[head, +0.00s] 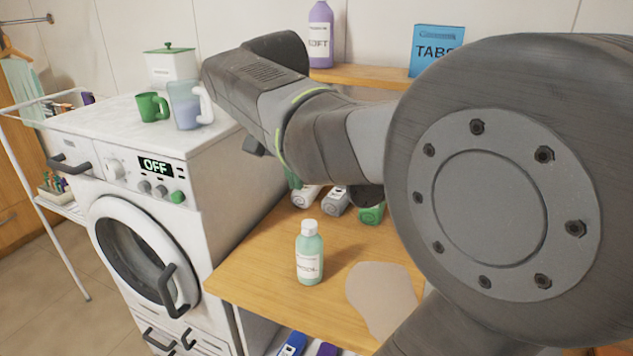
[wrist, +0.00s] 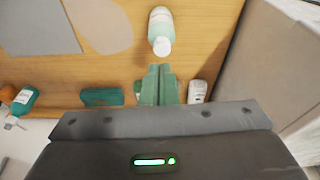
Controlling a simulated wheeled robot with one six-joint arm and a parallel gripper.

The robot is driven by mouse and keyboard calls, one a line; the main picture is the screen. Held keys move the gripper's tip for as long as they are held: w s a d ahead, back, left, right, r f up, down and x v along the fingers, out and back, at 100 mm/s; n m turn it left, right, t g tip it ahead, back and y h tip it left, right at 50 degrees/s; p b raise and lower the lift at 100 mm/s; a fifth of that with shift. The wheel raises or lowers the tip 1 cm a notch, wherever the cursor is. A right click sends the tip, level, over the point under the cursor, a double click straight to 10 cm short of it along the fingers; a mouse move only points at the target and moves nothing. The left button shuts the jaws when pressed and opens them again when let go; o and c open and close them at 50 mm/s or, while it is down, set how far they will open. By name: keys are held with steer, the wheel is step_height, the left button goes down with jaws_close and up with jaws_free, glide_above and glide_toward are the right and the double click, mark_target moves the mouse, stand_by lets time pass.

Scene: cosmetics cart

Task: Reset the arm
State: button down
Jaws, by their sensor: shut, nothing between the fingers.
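My gripper's green fingers (wrist: 158,86) are pressed together with nothing between them, above the wooden cart top (wrist: 210,25). In the head view my arm fills the right side, and only a bit of the green fingers (head: 293,179) shows below the wrist, partly hidden. A pale green bottle with a white cap (head: 309,255) stands upright on the wooden top. It also shows in the wrist view (wrist: 160,28), just beyond the fingertips and apart from them.
A white item (wrist: 197,91) and a green box (wrist: 101,97) lie beside the fingers. A beige mat (head: 380,295) covers part of the top. The washing machine (head: 215,165), bearing a green mug (head: 152,107) and a jug (head: 184,105), stands left. A shelf (head: 365,76) is behind.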

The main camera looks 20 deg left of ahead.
steer(key=shift+r, duration=0.15)
steer(key=b, duration=0.1)
glide_above(306, 232)
steer(key=s, duration=0.1)
steer(key=x, duration=0.3)
steer(key=s+x, duration=0.1)
steer(key=x, duration=0.3)
steer(key=s+x, duration=0.1)
steer(key=x, duration=0.2)
steer(key=shift+s+a+f, duration=0.15)
steer(key=shift+a+f, duration=0.1)
steer(key=shift+f, duration=0.4)
steer(key=b+x, duration=0.2)
steer(key=shift+d+f+b, duration=0.15)
steer(key=shift+f+b, duration=0.1)
steer(key=shift+b, duration=0.15)
steer(key=shift+s, duration=0.1)
